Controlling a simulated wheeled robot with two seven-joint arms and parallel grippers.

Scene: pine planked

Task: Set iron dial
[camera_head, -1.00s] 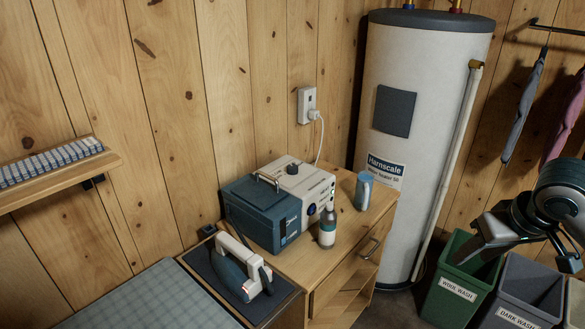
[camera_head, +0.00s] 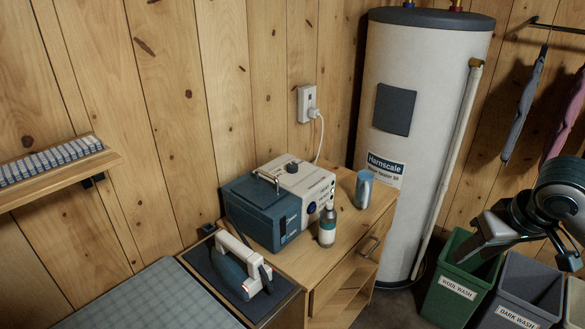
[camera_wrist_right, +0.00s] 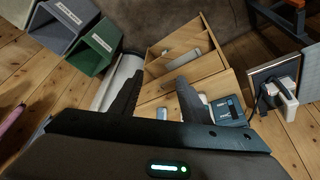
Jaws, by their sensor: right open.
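The iron (camera_head: 236,277), with a dark blue body and white and red trim, lies on a dark rest pad beside a blue and white station box (camera_head: 262,213). A dark round knob (camera_head: 292,168) stands on the box's white top, and a small blue round control (camera_head: 312,207) is on its front. In the right wrist view the iron (camera_wrist_right: 283,90) and the box (camera_wrist_right: 228,110) show beyond my fingers. My right gripper (camera_head: 503,246) is open and empty, above the bins at the right, well apart from the iron. It also shows in the wrist view (camera_wrist_right: 157,92). My left gripper is out of view.
A water heater (camera_head: 420,110) stands behind. Green (camera_head: 458,275) and grey (camera_head: 522,290) bins are at right. An ironing board (camera_head: 150,300) is at front left.

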